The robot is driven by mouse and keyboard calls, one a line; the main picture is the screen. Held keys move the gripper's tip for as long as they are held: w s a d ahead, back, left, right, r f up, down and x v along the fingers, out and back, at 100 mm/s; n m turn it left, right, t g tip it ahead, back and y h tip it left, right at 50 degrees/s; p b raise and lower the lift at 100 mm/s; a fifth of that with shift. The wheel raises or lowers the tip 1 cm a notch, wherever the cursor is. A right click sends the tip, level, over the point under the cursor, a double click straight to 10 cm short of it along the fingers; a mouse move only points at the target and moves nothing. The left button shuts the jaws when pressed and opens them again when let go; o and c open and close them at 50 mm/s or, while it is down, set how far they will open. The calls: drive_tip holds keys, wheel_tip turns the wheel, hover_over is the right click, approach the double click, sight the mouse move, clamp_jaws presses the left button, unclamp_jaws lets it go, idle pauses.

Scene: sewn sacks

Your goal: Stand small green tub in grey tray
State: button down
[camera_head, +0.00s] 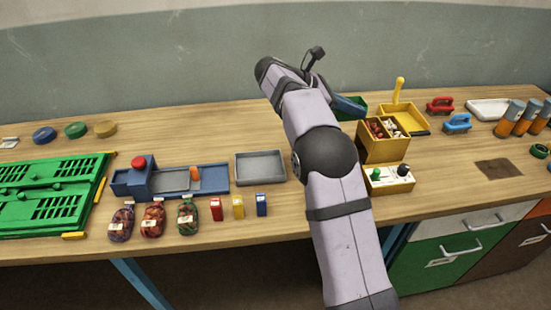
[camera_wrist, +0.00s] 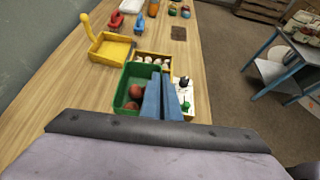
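The small green tub (camera_wrist: 124,88) shows in the wrist view with a few reddish round things inside. In the head view the green tub (camera_head: 352,103) is at the back of the table, partly hidden by my arm. My gripper (camera_wrist: 159,76) has its two blue fingers close together over the right side of the tub, hiding that wall. I cannot tell whether they grip the rim. In the head view one blue finger of my gripper (camera_head: 348,107) shows beside the tub. The grey tray (camera_head: 260,168) lies on the table left of my arm and looks empty.
A divided yellow box (camera_head: 384,149) and a yellow scoop-like tray (camera_head: 405,117) stand close to the tub. A blue fixture (camera_head: 133,184) is left of the grey tray. Small boxes (camera_head: 238,207) and sacks (camera_head: 153,219) line the front.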

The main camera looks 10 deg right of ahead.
drive_tip(key=w+a+f+n+t+b, duration=0.1)
drive_tip(key=a+f+n+t+b, duration=0.1)
drive_tip(key=a+b, duration=0.65)
drive_tip(key=n+t+y+b, duration=0.4)
drive_tip(key=n+t+b, duration=0.1)
drive_tip(key=n+t, duration=0.15)
hover_over(267, 173)
drive_tip(key=shift+f, duration=2.9)
drive_tip(key=shift+f+b, duration=0.85)
drive_tip(key=shift+f, duration=4.2)
drive_tip(key=shift+f, duration=0.2)
drive_tip(key=c, duration=2)
unclamp_jaws()
drive_tip(key=shift+r, duration=0.1)
